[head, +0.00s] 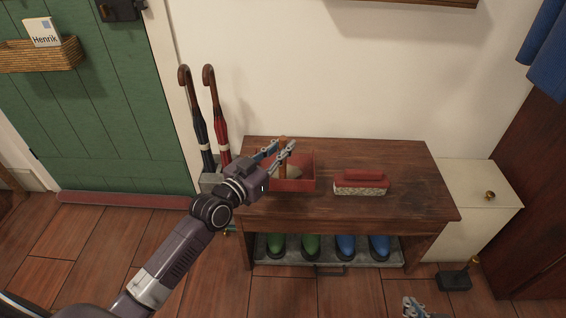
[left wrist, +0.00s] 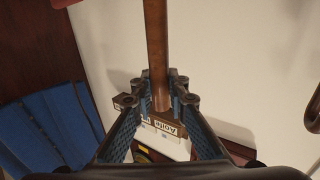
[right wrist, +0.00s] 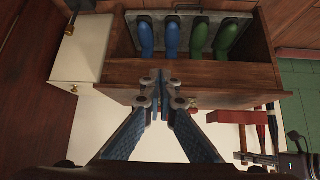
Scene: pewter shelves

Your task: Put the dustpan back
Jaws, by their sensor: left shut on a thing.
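The red dustpan (head: 305,172) is over the left part of the wooden bench top, with its wooden handle (head: 283,145) standing up. I cannot tell whether the pan touches the bench. A pale lump shows inside the pan. My left gripper (head: 284,150) is shut on the handle; the handle (left wrist: 156,50) runs between its fingers in the left wrist view. My right gripper (head: 414,306) is low at the bottom edge of the head view, in front of the bench. Its fingertips meet in the right wrist view (right wrist: 160,82), with nothing between them.
A red-backed brush (head: 360,180) lies on the bench (head: 420,195), right of the dustpan. Green and blue boots (head: 345,245) stand on a tray below. Two umbrellas (head: 215,125) stand at the left. A cream cabinet (head: 480,190) is at the right. The bench's right end is clear.

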